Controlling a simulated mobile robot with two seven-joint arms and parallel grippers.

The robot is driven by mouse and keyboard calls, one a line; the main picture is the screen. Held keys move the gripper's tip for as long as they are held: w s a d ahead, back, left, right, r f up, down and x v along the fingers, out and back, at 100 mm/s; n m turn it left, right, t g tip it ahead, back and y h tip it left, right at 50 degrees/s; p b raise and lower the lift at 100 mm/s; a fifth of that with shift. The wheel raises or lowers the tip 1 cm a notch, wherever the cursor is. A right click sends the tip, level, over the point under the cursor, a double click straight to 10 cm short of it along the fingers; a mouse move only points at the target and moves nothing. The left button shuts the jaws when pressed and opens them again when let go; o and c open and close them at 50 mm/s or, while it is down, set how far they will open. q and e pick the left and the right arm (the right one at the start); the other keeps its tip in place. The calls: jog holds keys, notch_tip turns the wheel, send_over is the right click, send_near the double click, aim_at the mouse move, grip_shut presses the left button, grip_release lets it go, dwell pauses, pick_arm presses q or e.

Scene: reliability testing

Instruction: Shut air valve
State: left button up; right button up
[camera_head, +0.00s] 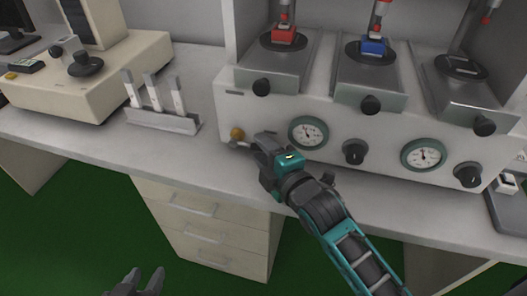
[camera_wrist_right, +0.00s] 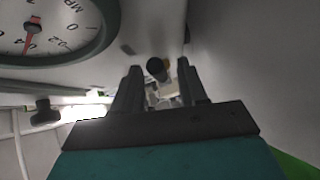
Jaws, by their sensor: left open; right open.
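The air valve (camera_head: 237,134) shows as a small brass-coloured fitting low on the left of the white machine's front, with a short grey lever-like part beside it. My right gripper (camera_head: 255,145) is just to the right of it, pointing left, with open jaws. In the right wrist view, the gripper (camera_wrist_right: 160,85) has its two dark fingers apart. A dark round end with a brass part behind it, likely the valve (camera_wrist_right: 157,67), appears between and beyond the fingertips. I cannot tell whether they touch. My left gripper (camera_head: 140,284) is open and empty at the bottom left.
The white machine (camera_head: 262,118) carries round gauges (camera_head: 308,133) and black knobs (camera_head: 355,151) right of the valve. A gauge (camera_wrist_right: 45,28) is close in the wrist view. The bench front (camera_head: 215,165) is clear.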

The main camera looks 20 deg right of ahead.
grip_shut()
dwell(0.4)
dwell(0.4)
